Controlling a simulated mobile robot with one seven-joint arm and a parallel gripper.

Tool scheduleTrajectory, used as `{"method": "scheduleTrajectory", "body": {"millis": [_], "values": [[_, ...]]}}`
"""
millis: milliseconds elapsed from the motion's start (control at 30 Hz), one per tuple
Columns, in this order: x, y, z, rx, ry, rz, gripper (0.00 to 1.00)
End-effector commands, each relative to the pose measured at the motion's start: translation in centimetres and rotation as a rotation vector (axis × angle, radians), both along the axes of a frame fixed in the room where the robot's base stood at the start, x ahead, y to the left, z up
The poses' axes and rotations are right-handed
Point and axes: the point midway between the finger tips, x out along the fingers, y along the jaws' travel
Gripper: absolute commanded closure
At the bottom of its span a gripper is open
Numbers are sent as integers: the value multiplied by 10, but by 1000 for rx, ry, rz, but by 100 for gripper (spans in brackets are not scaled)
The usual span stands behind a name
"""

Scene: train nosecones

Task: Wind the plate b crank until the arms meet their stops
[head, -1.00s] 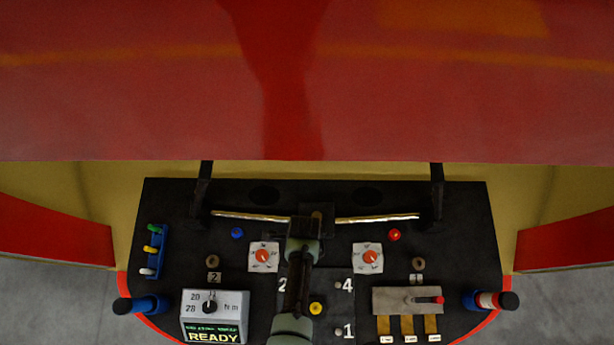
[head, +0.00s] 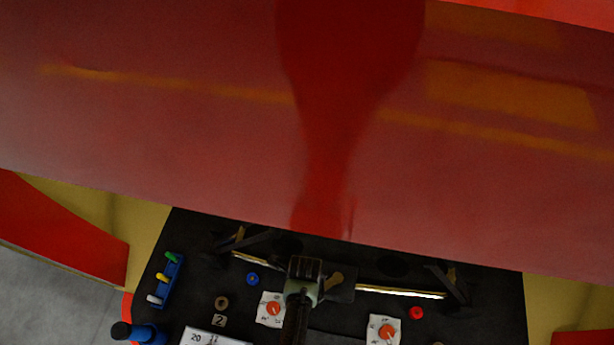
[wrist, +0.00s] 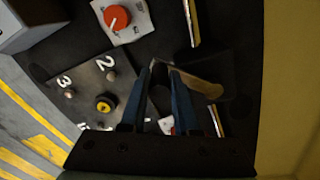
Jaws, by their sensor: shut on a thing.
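My gripper (head: 306,268) is over the middle of the black panel in the head view. In the wrist view its two blue fingers (wrist: 163,72) are close together and shut on the crank. The crank's tan, brass-like lever (wrist: 203,88) sticks out to the right of the fingers. A short part of the crank (head: 334,282) also shows just right of my gripper in the head view. The crank's grip is mostly hidden by the fingers. Two black arms stand at the panel's back, left (head: 250,240) and right (head: 450,284), both slanted. I cannot read a plate b label.
A gold rod (head: 400,291) runs toward the right arm. The large red nosecone (head: 180,130) overhangs the back. Orange-red dials sit left (head: 273,309) and right (head: 387,331) of my gripper. A blue rack (head: 166,278) with coloured pegs stands at the left.

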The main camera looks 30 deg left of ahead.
Motion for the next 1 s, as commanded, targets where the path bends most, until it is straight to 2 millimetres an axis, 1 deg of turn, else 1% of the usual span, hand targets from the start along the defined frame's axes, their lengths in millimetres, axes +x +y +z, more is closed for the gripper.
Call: {"method": "scheduleTrajectory", "body": {"millis": [33,1000], "values": [[3,5,1,12,-8,4,100],[10,9,5,16,-26,9,100]]}}
